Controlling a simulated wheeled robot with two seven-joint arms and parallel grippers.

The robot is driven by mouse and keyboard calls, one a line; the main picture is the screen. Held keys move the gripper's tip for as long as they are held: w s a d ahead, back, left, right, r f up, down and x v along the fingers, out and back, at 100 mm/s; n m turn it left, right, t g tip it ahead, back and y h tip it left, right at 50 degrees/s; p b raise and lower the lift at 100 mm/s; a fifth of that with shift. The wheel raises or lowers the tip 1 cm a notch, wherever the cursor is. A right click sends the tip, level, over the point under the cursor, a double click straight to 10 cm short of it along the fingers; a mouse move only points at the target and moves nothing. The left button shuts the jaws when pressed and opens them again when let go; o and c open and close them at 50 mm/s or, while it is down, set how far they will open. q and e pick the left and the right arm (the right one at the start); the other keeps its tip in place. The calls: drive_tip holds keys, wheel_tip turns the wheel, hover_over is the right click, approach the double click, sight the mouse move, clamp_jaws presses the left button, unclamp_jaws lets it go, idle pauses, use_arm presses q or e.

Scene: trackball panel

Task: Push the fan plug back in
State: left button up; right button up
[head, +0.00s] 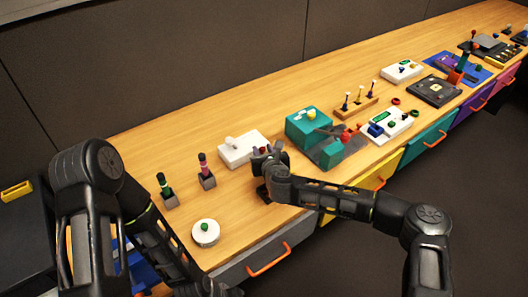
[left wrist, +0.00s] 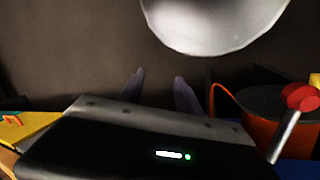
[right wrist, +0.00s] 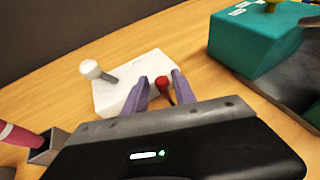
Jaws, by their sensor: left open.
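Nothing in view is clearly recognisable as a fan plug. A white box (head: 243,149) on the bench bears a white-knobbed lever (right wrist: 97,72) and a small red knob (right wrist: 162,84). My right gripper (head: 262,155) is at the box's right side and hides part of it. In the right wrist view its two fingers (right wrist: 160,74) are apart, with the red knob showing between their tips; contact cannot be told. My left gripper (left wrist: 160,75) is open and empty, with a blurred white rounded thing (left wrist: 210,22) above it.
A teal block (head: 308,124) stands right of the white box. Two upright handles (head: 165,185) (head: 205,170) and a round white button base (head: 206,233) are at the left. More panels line the bench to the right. A grey drawer (head: 250,262) with an orange handle is at the front.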

drive_tip(key=shift+o, duration=0.6)
drive_tip(key=shift+s+d+r, duration=0.1)
drive_tip(key=shift+s+d, duration=0.05)
drive_tip(key=shift+s, duration=0.35)
drive_tip(key=b+v, duration=0.1)
drive_tip(key=v, duration=0.5)
drive_tip(key=shift+s+d+r, duration=0.15)
drive_tip(key=shift+s+r, duration=0.05)
drive_tip(key=shift+s, duration=0.15)
